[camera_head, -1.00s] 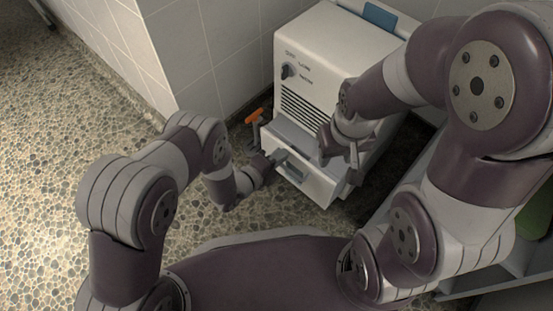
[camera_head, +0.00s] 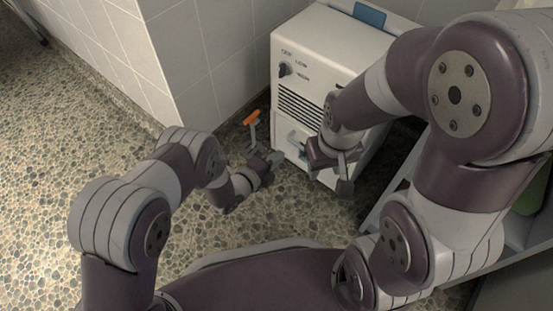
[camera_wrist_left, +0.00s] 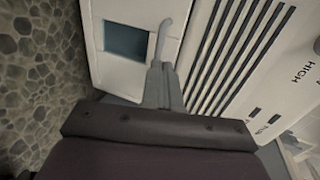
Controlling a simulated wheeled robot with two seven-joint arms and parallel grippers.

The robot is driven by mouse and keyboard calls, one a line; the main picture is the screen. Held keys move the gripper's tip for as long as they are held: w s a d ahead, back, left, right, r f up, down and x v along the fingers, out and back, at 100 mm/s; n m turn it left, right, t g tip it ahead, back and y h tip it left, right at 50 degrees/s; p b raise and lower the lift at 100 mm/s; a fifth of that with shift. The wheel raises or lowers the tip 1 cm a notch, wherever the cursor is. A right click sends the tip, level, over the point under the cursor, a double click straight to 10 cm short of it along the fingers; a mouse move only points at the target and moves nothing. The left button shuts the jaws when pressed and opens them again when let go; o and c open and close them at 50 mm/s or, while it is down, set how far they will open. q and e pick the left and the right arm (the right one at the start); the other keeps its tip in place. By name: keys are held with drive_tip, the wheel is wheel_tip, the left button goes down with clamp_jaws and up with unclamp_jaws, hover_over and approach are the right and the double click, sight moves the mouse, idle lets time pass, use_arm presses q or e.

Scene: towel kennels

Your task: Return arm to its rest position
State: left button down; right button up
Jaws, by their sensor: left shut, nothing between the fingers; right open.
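My left gripper (camera_head: 273,163) is shut and empty, low in front of the left side of a white appliance (camera_head: 300,85). In the left wrist view its closed fingers (camera_wrist_left: 163,85) point at the appliance's lower front, by a pale handle (camera_wrist_left: 162,40) and a dark bluish recess (camera_wrist_left: 127,41). I cannot tell whether they touch it. My right gripper (camera_head: 331,180) is open and looks empty, in front of the appliance's lower right. The appliance's drawer (camera_head: 291,150) looks pushed in; the right arm hides part of the front.
An orange-handled object (camera_head: 251,118) stands just left of the appliance. A tiled wall (camera_head: 205,60) runs behind. A grey shelf unit (camera_head: 470,262) is at the right. The pebbled floor (camera_head: 45,150) at the left is clear.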

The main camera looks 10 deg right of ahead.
use_arm(q)
drive_tip(key=p+v, duration=0.4)
drive_tip(key=v, duration=0.4)
drive_tip(key=shift+a+r, duration=0.15)
drive_tip(key=shift+r, duration=0.1)
